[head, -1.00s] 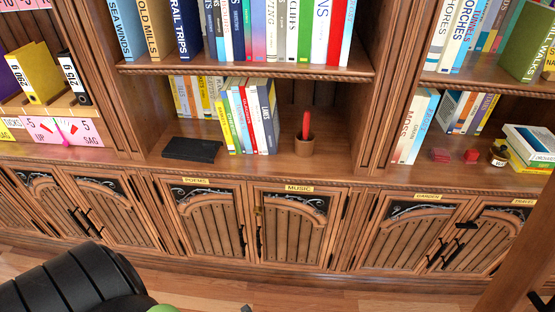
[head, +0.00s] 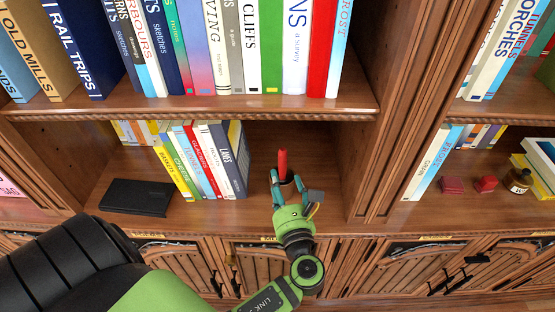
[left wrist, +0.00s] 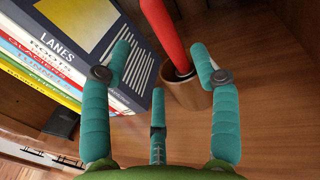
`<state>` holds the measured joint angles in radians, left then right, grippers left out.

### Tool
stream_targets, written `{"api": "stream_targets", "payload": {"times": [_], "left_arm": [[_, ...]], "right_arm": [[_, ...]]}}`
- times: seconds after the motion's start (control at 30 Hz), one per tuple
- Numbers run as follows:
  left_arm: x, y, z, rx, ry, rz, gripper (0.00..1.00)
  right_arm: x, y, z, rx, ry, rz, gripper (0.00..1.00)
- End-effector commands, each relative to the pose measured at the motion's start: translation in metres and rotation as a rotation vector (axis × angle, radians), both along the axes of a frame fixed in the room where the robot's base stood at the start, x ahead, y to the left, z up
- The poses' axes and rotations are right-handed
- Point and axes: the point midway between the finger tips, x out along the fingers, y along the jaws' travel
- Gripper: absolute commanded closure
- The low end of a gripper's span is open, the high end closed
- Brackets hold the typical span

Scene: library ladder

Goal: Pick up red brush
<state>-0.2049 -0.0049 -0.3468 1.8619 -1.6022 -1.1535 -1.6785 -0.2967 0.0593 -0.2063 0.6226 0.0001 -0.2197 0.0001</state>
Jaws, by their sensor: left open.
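The red brush (head: 283,164) stands upright in a brown cup on the lower shelf, right of a row of books. In the left wrist view the red brush (left wrist: 166,32) rises from the cup (left wrist: 189,95). My left gripper (head: 284,180) is open in front of the brush and hides most of the cup in the head view. In the left wrist view, the teal fingers of my left gripper (left wrist: 161,50) are spread, with the brush beyond and between the two upper fingertips. The gripper holds nothing. My right gripper is not in view.
Leaning books (head: 205,160) stand close to the left of the cup. A dark flat case (head: 137,197) lies farther left. The upper shelf board (head: 200,108) runs above, and an upright panel (head: 375,150) closes the right side.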

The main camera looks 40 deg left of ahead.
Motion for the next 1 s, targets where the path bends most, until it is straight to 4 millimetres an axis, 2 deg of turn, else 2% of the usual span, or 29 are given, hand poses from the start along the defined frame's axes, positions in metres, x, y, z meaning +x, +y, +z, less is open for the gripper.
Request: {"api": "stream_targets", "payload": {"times": [0.1, 0.17, 0.27, 0.4, 0.53, 0.67, 0.83, 0.87, 0.9, 0.97, 1.0], "left_arm": [[0.006, 0.006, 0.002, 0.002, -0.001, -0.001, 0.38], [0.011, 0.010, 0.003, 0.001, 0.000, -0.001, 0.38], [0.020, 0.018, 0.003, 0.002, -0.001, 0.000, 0.38], [0.037, 0.031, 0.006, 0.003, 0.000, -0.001, 0.38], [0.049, 0.043, 0.002, 0.001, 0.001, -0.001, 0.38], [0.053, 0.047, 0.001, -0.001, 0.001, -0.002, 0.38], [0.053, 0.047, 0.000, -0.001, 0.000, -0.002, 0.38], [0.053, 0.047, 0.000, -0.001, 0.000, -0.002, 0.42], [0.053, 0.047, 0.000, -0.001, 0.000, -0.002, 0.58], [0.053, 0.047, 0.000, -0.001, 0.000, -0.001, 0.82], [0.053, 0.047, 0.000, -0.001, 0.000, -0.001, 0.98]], "right_arm": [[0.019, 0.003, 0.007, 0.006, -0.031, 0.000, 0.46], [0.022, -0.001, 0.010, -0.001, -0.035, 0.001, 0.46], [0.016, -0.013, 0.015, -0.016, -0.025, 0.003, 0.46], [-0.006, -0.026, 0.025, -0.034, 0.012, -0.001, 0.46], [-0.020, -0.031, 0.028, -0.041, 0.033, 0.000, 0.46], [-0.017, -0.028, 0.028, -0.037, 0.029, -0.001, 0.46], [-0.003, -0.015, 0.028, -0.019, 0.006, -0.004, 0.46], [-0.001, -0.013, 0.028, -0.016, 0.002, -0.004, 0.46], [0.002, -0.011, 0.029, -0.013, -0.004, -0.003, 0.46], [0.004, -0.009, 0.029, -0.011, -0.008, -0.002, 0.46], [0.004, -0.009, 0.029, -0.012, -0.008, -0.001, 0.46]]}}
